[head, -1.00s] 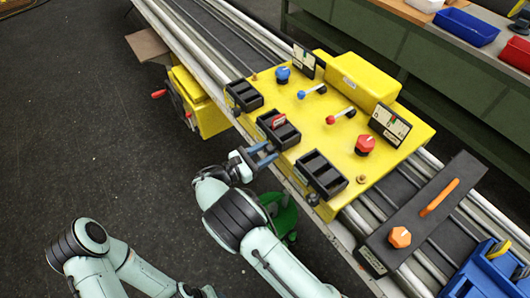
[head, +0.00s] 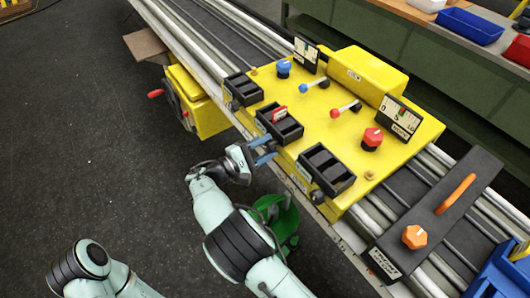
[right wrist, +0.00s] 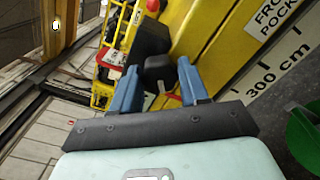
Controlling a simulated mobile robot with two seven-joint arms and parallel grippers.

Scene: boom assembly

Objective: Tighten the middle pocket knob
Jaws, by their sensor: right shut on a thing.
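The yellow panel (head: 335,155) carries three black pockets along its near edge. The middle pocket (head: 280,123) has a red piece in it. My right gripper (head: 266,152) is at the panel's near side, just below the middle pocket. In the right wrist view, a black knob (right wrist: 159,72) sits between the blue fingers of my right gripper (right wrist: 158,66), which is shut on it. In the head view the gripper hides this knob. My left gripper is out of view; only part of its arm shows at the bottom left.
Another pocket (head: 326,169) with a black knob (head: 317,197) below it lies to the right. A green object (head: 276,220) stands beneath the rail, close to my right arm. A dark plate with an orange knob (head: 414,237) lies further right. The floor at left is clear.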

